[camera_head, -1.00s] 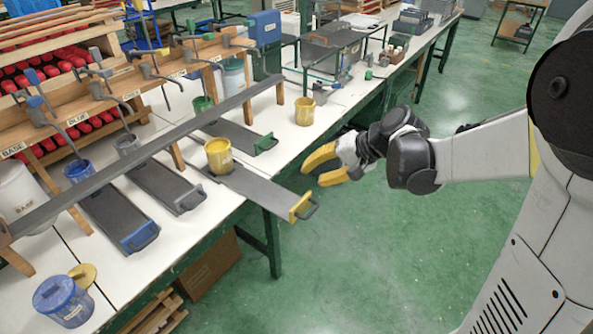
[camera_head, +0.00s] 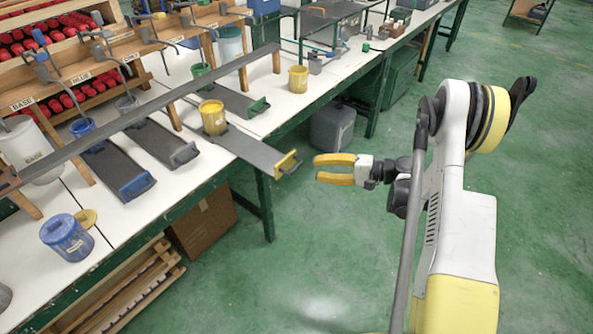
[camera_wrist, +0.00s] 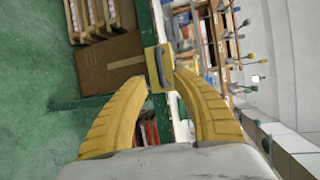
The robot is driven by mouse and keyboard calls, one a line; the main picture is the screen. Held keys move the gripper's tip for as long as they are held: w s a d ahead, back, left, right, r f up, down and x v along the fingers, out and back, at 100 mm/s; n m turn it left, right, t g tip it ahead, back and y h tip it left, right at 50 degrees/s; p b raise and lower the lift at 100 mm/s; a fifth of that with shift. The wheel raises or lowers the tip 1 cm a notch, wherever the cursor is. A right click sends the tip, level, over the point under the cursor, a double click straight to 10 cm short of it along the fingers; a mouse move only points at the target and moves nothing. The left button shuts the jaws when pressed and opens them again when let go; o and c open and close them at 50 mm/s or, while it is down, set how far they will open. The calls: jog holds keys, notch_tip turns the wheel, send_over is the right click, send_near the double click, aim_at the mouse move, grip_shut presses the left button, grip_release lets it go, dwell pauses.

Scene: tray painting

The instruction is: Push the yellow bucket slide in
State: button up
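The yellow bucket slide (camera_head: 252,150) is a grey board with a yellow end plate and dark handle (camera_head: 287,163). It sticks out past the table's front edge. A yellow bucket (camera_head: 213,118) stands upright on its inner part. My gripper (camera_head: 317,168) is open and empty, to the right of the handle and apart from it, fingers pointing at it. In the wrist view, my gripper (camera_wrist: 163,78) has its two yellow fingers spread, with the yellow end plate (camera_wrist: 152,68) and handle beyond, between the tips. The rest of the slide is mostly hidden there.
Slides with blue (camera_head: 137,186), grey (camera_head: 184,154) and green (camera_head: 258,105) ends lie on the table under a long grey rail. Another yellow bucket (camera_head: 298,79) stands farther back. A cardboard box (camera_head: 203,225) and a grey container (camera_head: 332,127) are below. The floor around my arm is clear.

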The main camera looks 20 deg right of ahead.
aim_at(296, 166)
jog(key=b+x, duration=0.2)
jog(key=x, duration=0.6)
jog(key=shift+d, duration=0.1)
grip_shut()
